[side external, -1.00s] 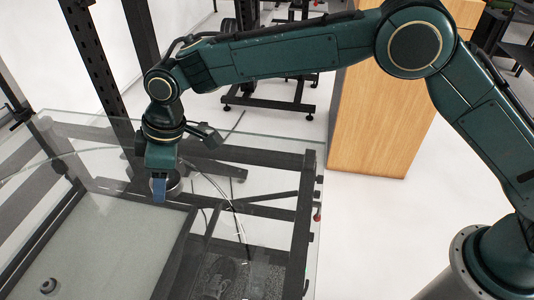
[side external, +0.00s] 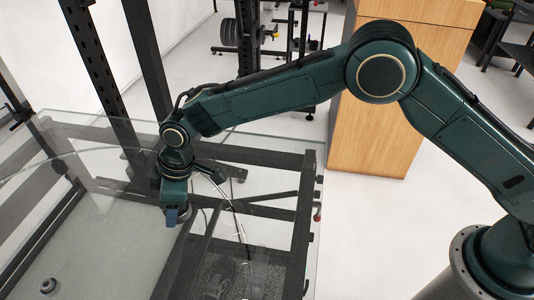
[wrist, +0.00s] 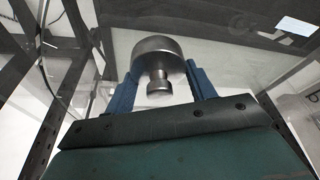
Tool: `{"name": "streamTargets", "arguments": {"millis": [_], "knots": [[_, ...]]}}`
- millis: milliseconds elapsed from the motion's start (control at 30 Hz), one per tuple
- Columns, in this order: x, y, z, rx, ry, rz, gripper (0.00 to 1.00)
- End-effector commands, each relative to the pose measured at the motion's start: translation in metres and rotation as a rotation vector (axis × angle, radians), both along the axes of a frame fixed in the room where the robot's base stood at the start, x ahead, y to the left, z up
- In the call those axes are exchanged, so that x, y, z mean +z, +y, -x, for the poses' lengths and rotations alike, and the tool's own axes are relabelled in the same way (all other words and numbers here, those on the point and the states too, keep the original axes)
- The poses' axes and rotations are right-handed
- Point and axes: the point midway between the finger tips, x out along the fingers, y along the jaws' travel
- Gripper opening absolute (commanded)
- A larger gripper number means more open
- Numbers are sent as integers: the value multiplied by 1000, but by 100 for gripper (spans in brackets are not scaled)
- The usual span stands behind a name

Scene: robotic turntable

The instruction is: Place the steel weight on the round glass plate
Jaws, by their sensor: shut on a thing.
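The steel weight (wrist: 157,55) is a grey metal cylinder with a narrower neck and knob, seen large in the wrist view. My gripper (wrist: 160,88) has its two blue fingers shut on either side of it. In the side view the gripper (side external: 177,216) points down over the glass, and part of the weight (side external: 184,214) shows behind the blue finger. Whether the weight touches the glass is unclear. The round glass plate is transparent; a faint curved edge (side external: 32,164) at the left appears to be its rim.
A clear glass sheet with straight edges (side external: 322,190) lies over a black frame (side external: 302,230). A small grey round knob (side external: 48,286) is at lower left. Black uprights (side external: 92,70) stand behind the arm. A wooden cabinet (side external: 385,130) stands behind at the right.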

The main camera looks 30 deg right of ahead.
Motion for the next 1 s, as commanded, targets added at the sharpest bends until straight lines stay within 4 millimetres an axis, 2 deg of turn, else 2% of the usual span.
{"name": "streamTargets", "arguments": {"millis": [200,667,700,800,1000], "knots": [[-16,1,0,0,-3,-2,10],[-20,1,-1,0,-3,-2,10],[-22,0,0,0,0,1,59],[-22,0,0,0,0,1,77],[-22,0,0,0,0,1,77]]}}
